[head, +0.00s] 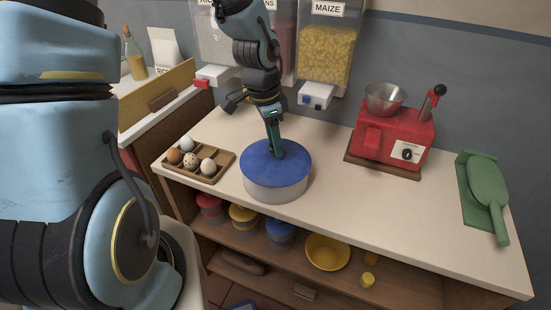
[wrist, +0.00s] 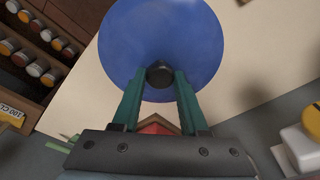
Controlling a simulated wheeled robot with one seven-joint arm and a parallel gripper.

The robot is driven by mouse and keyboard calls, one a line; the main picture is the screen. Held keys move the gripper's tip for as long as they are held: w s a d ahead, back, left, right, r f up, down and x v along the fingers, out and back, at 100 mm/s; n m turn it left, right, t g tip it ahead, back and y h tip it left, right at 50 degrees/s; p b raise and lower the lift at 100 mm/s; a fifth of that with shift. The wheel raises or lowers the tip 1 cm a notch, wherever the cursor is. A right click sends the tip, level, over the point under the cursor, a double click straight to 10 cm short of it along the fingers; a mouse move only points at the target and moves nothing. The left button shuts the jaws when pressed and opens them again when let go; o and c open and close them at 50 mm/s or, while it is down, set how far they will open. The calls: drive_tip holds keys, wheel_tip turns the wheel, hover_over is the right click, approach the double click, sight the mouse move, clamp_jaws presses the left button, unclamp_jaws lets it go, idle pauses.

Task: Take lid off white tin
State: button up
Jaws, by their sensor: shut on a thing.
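The white tin (head: 277,190) stands on the counter, its pale round wall showing under a blue lid (head: 262,170). The lid sits on top of the tin and looks level; I cannot tell whether there is any gap under it. The tin is hidden under the lid in the wrist view.
An egg tray (head: 200,178) with several eggs stands close left of the tin. A red scale-like machine (head: 395,135) with a metal bowl stands at the back right, and a green scoop (head: 487,190) lies far right. The counter (head: 370,205) right of the tin is clear. Dispensers hang behind.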

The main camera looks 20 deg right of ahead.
clamp_jaws()
drive_tip(key=shift+r, duration=0.1)
